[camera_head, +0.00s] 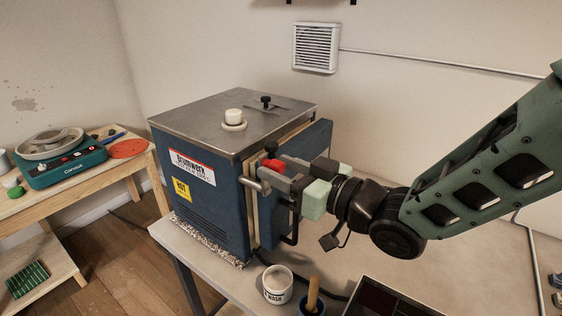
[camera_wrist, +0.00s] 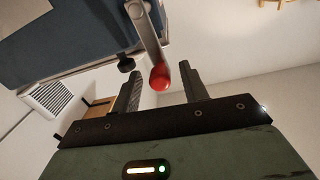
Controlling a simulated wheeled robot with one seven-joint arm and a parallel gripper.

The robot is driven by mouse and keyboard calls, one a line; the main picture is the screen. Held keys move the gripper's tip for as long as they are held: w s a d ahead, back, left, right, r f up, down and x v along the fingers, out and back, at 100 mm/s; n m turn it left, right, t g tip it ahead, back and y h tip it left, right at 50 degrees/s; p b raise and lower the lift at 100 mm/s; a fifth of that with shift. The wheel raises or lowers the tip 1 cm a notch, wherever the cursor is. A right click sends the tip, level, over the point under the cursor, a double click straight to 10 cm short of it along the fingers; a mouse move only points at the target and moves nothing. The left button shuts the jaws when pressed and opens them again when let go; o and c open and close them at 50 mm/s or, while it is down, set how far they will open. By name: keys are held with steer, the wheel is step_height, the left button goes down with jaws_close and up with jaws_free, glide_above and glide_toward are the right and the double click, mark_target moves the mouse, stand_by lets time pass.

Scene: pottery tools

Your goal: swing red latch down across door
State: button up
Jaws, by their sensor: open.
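The blue kiln (camera_head: 200,205) stands on a table, and its blue door (camera_head: 318,140) is on its right side, up against the body. The latch is a grey bar (camera_wrist: 148,35) ending in a red knob (camera_wrist: 160,77) in the wrist view. The red knob also shows in the head view (camera_head: 273,165), near the upper front edge of the door. My gripper (camera_wrist: 161,70) is open, with one finger on each side of the red knob. Gaps show between knob and fingers. In the head view my gripper (camera_head: 276,175) hides part of the latch and door.
A black knob (camera_wrist: 126,64) is close beside the left finger in the wrist view. A white cup (camera_head: 277,287), a blue pot with a wooden handle (camera_head: 312,300) and a dark tray (camera_head: 385,300) stand below my arm. The tabletop behind is clear.

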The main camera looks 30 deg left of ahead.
steer(key=shift+a, duration=0.25)
jaws_close()
